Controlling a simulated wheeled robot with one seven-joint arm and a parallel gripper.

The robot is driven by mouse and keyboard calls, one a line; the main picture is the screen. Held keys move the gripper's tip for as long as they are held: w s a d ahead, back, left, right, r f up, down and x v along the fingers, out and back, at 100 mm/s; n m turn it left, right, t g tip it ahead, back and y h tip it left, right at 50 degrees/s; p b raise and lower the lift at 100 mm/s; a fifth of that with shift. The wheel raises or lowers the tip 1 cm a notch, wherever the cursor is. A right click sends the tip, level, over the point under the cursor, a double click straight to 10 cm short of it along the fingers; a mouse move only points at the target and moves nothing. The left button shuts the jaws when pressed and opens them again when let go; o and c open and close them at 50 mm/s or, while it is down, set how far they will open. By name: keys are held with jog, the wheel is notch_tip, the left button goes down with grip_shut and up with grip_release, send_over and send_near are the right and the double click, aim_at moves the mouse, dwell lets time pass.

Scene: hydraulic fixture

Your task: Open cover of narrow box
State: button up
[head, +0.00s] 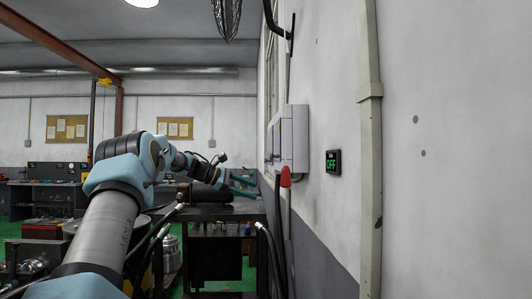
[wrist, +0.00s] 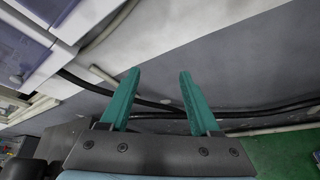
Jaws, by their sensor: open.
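Pale grey boxes (head: 295,138) hang on the right wall in the head view, seen nearly edge-on. In the wrist view two white boxes show at the upper left: one at the top edge (wrist: 92,18) and one with a bluish cover (wrist: 22,48). I cannot tell which is the narrow one; the covers I can see look closed. My gripper (head: 243,187) is open and empty, with green fingers, below and left of the boxes in the head view. In the wrist view my gripper (wrist: 158,74) points at the wall, apart from the boxes.
A red part (head: 285,177) sticks out under the boxes. A dark workbench (head: 225,212) stands below my gripper. Black cables (wrist: 85,84) run along the wall.

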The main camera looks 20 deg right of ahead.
jog(key=w+a+r+h+p, duration=0.1)
jog(key=w+a+r+h, duration=0.1)
jog(key=r, duration=0.4)
jog(key=w+a+r+h, duration=0.1)
jog(key=r+h, duration=0.1)
jog(key=r, duration=0.3)
jog(key=d+p, duration=0.4)
jog(key=d, duration=0.6)
jog(key=shift+w+r+n+p, duration=0.2)
jog(key=shift+w+n+p, duration=0.1)
jog(key=shift+p, duration=0.1)
jog(key=shift+s+d, duration=0.1)
jog(key=shift+d, duration=0.05)
jog(key=shift+c, duration=0.2)
grip_shut()
